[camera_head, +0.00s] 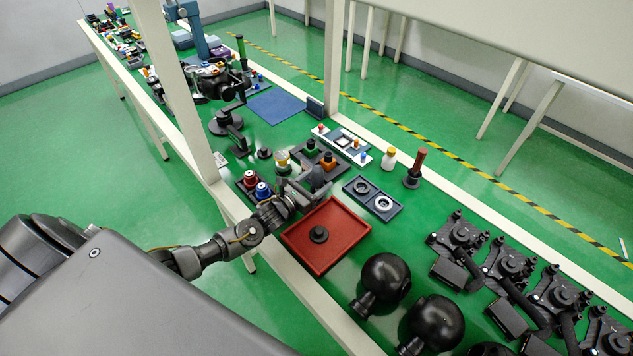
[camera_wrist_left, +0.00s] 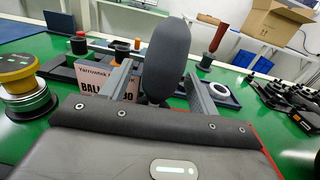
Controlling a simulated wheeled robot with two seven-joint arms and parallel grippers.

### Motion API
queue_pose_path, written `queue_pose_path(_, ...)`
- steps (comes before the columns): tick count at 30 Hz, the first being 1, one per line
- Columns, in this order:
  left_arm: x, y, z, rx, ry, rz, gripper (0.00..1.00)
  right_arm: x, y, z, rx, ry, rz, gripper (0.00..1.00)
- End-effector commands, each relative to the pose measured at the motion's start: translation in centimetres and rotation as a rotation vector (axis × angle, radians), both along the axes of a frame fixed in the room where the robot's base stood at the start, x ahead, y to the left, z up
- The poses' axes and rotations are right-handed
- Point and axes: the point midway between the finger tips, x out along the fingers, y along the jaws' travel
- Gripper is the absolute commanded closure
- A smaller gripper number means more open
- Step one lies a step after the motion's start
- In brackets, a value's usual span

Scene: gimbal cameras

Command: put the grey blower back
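The grey blower, a dark rounded upright bulb (camera_wrist_left: 167,60), stands between the fingers of my left gripper in the left wrist view. It also shows in the head view (camera_head: 316,178), just beyond the fingertips. My left gripper (camera_head: 303,192) is spread around the bulb, with a visible gap on its left side; the right finger overlaps its edge in the picture. The bulb's lower end is partly hidden, so I cannot tell what it rests on. My right gripper is not in view.
A red tray (camera_head: 303,262) holding a black disc lies just nearer. A dark two-ring holder (camera_head: 354,189) is to the right. Red and blue-capped parts (camera_head: 262,190) sit left of the gripper. Black spheres (camera_head: 386,278) and several drones (camera_head: 461,236) crowd the right end.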

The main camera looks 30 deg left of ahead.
Motion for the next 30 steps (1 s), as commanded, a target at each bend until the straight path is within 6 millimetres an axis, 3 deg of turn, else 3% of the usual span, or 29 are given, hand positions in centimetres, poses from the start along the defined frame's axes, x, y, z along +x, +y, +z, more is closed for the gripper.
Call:
queue_pose_path(12, -0.3, 0.1, 0.3, 0.001, 0.001, -0.001, 0.34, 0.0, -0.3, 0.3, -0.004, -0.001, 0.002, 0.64)
queue_pose_path(24, -7.9, 2.2, -0.1, 0.002, 0.004, -0.002, 0.34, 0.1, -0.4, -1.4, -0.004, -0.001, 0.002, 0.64)
queue_pose_path(30, -10.6, 3.1, 0.2, 0.001, 0.001, -0.001, 0.34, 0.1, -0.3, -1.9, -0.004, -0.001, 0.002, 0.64)
